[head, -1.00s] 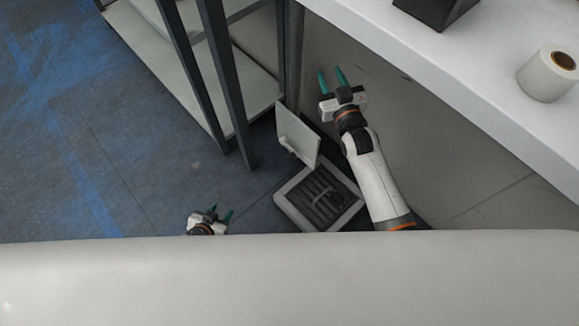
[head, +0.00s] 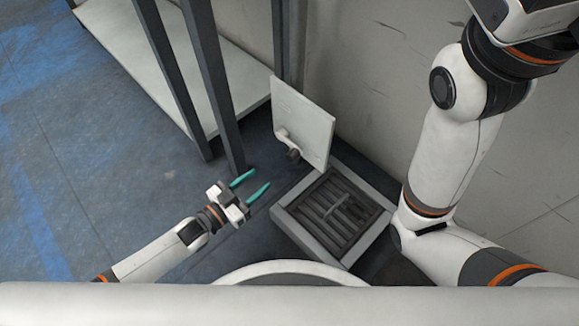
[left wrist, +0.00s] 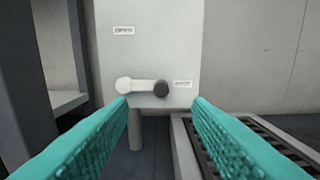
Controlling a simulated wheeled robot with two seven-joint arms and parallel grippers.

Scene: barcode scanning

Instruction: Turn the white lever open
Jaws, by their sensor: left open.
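The white lever (left wrist: 140,86) sits on an upright white panel (head: 303,118). In the left wrist view it lies roughly level, with a round white hub at its left end and a dark round knob (left wrist: 161,89) at its right end. In the head view the lever (head: 282,138) shows on the panel's left face, and its dark knob is low on it. My left gripper (head: 258,184) is open and empty, left of the panel, with its teal fingers pointing toward it. In the left wrist view the lever lies beyond and between the fingertips, apart from them. My right gripper is out of view.
A grated floor box (head: 340,213) stands right of the panel, close to my right arm. A shelf rack with dark posts (head: 213,85) and a pale board stands behind my left gripper. Two small labels mark the panel. The blue floor at left is clear.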

